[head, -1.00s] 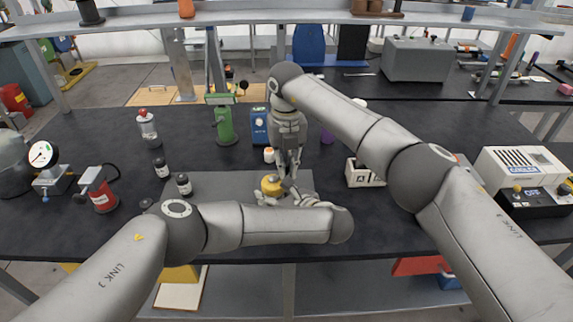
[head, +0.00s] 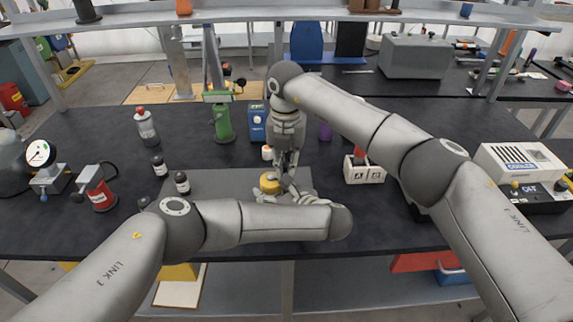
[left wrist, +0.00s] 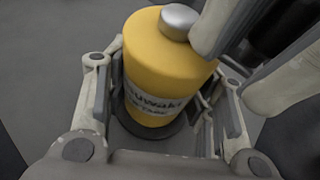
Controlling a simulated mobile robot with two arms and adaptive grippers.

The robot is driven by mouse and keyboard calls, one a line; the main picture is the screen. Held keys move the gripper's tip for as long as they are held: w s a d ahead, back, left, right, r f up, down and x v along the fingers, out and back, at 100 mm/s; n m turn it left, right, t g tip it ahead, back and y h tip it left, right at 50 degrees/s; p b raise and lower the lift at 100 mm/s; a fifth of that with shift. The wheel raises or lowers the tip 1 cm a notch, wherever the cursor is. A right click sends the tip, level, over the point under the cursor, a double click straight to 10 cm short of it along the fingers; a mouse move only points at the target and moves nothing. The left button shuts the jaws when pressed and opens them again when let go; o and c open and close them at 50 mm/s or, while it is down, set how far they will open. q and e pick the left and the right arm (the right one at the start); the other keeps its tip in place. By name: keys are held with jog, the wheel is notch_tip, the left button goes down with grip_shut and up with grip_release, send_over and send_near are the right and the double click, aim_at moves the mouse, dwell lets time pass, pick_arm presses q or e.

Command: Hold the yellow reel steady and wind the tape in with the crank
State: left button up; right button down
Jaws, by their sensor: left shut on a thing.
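The yellow reel (head: 269,184) stands upright on a grey mat (head: 222,184) near the middle of the table. In the left wrist view the reel (left wrist: 165,70) shows dark lettering and a silver knob (left wrist: 180,20) on top. My left gripper (head: 284,194), largely behind my forearm in the head view, is shut on the reel's lower part. My right gripper (head: 284,181) reaches down from above just over the reel. In the left wrist view one of its fingers overlaps the knob's right side; contact and jaw opening are unclear. I cannot make out the tape.
A white lettered box (head: 363,171) is right, partly near my right arm.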

aim_at(286, 165)
pick_arm(q)
jog(key=shift+w+a, duration=0.15)
jog(key=shift+a, duration=0.05)
pick_arm(e)
jog(key=shift+s+a, duration=0.15)
jog(key=c, duration=1.7)
grip_release()
jog(key=shift+o, duration=1.3)
pick_arm(q)
jog(key=shift+d, duration=0.1)
pick_arm(e)
notch_tip(286, 165, up, 12)
